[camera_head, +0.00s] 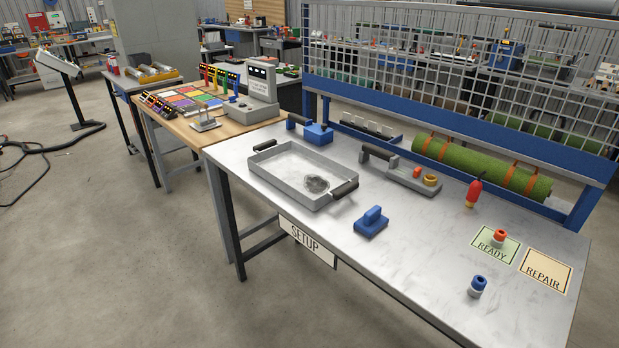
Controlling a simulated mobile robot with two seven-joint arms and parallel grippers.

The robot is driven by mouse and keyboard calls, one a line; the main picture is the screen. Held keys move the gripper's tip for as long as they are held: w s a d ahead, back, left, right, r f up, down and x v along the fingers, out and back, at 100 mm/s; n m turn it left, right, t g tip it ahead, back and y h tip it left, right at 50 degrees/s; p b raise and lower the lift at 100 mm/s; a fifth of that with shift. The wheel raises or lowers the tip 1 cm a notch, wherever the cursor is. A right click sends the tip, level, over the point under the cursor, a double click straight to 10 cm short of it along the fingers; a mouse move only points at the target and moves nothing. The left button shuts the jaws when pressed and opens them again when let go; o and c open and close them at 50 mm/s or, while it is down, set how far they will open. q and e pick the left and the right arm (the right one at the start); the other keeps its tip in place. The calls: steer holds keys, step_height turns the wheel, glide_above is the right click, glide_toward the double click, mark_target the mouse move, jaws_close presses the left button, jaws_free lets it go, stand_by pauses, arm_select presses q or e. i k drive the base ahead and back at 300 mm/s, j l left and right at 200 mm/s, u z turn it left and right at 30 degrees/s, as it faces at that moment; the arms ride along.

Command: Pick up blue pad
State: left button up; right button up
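A blue block with a raised blue grip (371,222) lies on the grey metal table (405,270), in front of the shallow metal tray (285,190). It is the thing that best fits the blue pad. Another blue block (318,133) stands behind the tray, close to a dark handle. I cannot be sure from the picture which one is called the pad. Nothing touches the front blue block. Neither of my grippers shows in the head view.
The tray has black handles and a dark round patch inside. A grey tool (405,178), a red bottle (473,193), a blue-topped knob (477,287) and an orange-topped knob (498,238) stand on the table. A green turf roll (480,167) lies behind.

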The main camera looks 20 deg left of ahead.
mark_target(373, 222)
steer(key=i+j+z, duration=0.1)
steer(key=j, duration=0.25)
steer(key=i+j, duration=0.25)
steer(key=i+j+z, duration=0.15)
steer(key=j, duration=0.25)
steer(key=i+j+z, duration=0.1)
steer(key=j, duration=0.3)
steer(key=i+j+z, duration=0.1)
steer(key=j, duration=0.25)
steer(key=i+j, duration=0.15)
steer(key=j, duration=0.25)
steer(key=i+j+z, duration=0.15)
steer(key=j, duration=0.2)
